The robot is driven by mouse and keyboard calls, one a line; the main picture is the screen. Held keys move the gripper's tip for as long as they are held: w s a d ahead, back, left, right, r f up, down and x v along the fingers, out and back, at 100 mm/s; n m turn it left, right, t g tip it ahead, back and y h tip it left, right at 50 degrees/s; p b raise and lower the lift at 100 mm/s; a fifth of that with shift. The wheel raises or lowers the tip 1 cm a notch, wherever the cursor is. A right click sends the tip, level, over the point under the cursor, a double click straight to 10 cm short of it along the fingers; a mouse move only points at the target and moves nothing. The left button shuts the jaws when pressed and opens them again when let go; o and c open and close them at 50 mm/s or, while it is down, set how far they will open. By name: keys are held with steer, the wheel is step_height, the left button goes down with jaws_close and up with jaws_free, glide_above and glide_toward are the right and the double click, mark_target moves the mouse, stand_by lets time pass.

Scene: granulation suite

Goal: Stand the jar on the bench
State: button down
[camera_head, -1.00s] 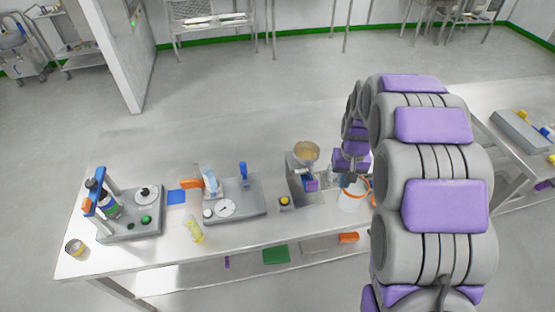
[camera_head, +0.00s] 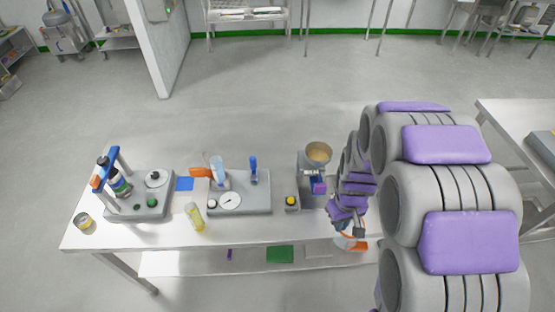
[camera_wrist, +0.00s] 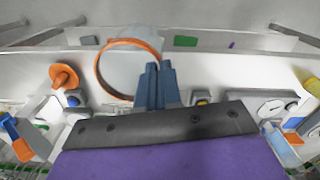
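The jar (camera_head: 341,242) is a pale, translucent open vessel with an orange rim. It hangs directly under my gripper (camera_head: 350,225) by the bench's front edge, partly hidden by the gripper. In the wrist view the jar's orange rim (camera_wrist: 107,48) is seen from above, and my gripper's blue-grey fingers (camera_wrist: 158,72) are close together across the rim's near right side. They appear shut on the rim. The steel bench (camera_head: 265,228) runs across the head view. The gap between jar base and bench top is hidden.
On the bench stand a grey machine with a round hopper (camera_head: 318,152), a yellow button box (camera_head: 291,202), a scale-like unit (camera_head: 258,200), a yellowish bottle (camera_head: 195,216), a bottle stand (camera_head: 150,208) and a small can (camera_head: 85,223). A lower shelf holds a green item (camera_head: 280,254).

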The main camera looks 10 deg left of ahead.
steer(key=w+d+f+b, duration=0.1)
steer(key=w+d+f, duration=0.1)
steer(key=w, duration=0.5)
steer(key=w+d+f+b, duration=0.1)
steer(key=w+f+b, duration=0.1)
steer(key=w, duration=0.5)
steer(key=shift+w+d+f+b, duration=0.3)
steer(key=shift+d+f, duration=0.1)
steer(key=shift+f, duration=0.4)
steer(key=shift+s, duration=0.1)
steer(key=c, duration=1.8)
jaws_free()
steer(key=shift+f, duration=0.1)
steer(key=o, duration=0.5)
